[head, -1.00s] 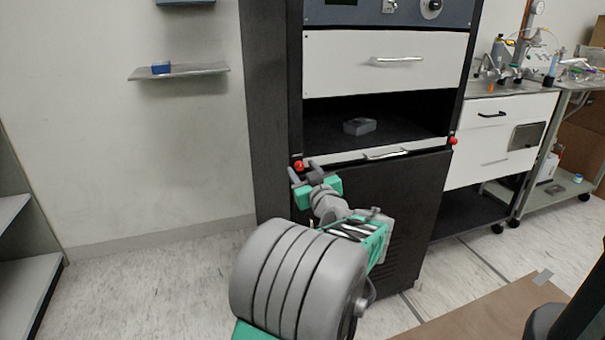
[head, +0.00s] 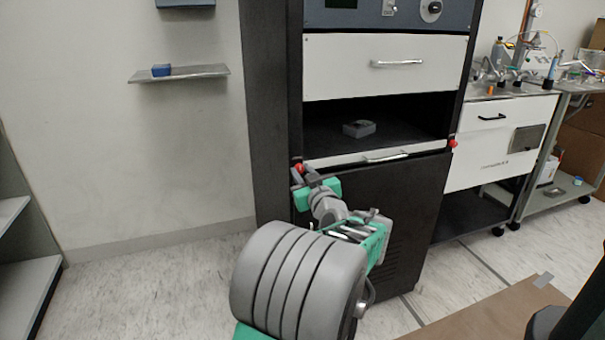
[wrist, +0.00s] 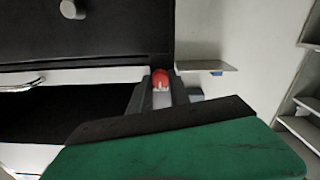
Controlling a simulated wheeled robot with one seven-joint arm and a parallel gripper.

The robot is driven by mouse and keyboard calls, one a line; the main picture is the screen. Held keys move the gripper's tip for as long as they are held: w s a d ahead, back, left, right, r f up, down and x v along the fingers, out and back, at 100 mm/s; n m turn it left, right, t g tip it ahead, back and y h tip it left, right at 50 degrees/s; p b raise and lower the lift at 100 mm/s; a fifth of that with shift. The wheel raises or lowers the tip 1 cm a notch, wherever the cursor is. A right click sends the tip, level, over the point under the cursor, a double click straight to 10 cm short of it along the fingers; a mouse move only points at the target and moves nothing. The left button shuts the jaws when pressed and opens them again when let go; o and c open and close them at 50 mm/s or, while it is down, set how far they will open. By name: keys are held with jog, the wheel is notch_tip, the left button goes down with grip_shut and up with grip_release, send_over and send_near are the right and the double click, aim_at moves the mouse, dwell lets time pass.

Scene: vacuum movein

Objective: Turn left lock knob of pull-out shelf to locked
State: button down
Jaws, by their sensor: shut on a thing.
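The red left lock knob (head: 299,167) sits at the left end of the pull-out shelf's white front strip (head: 345,162). My gripper (head: 304,174) is at this knob, with its fingers shut around it. In the wrist view the red knob (wrist: 160,79) shows between the two fingertips of my gripper (wrist: 163,88), partly hidden by them. The knob's exact turn angle cannot be told. The right lock knob (head: 453,143) is red and sits at the strip's other end.
A grey block-like object (head: 359,128) lies on the dark pull-out shelf. A white drawer (head: 340,65) is above it and a black panel (head: 415,200) below. A wall shelf (head: 200,72) with a blue box is on the left. Floor at left is clear.

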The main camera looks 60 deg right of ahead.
jog(key=shift+m, duration=0.3)
jog(key=m+p, duration=0.1)
jog(key=m, duration=0.2)
jog(key=shift+r+m, duration=0.1)
jog(key=shift+m, duration=0.2)
jog(key=m+p, duration=0.2)
jog(key=m, duration=0.2)
jog(key=shift+m+p, duration=0.3)
jog(key=shift+p, duration=0.1)
jog(key=m+p, duration=0.3)
jog(key=m, duration=0.2)
jog(key=shift+r+p, duration=0.1)
jog(key=shift+p, duration=0.3)
jog(key=shift+m+p, duration=1.35)
jog(key=shift+m, duration=0.65)
jog(key=shift+f, duration=0.2)
jog(key=c, duration=1.2)
grip_release()
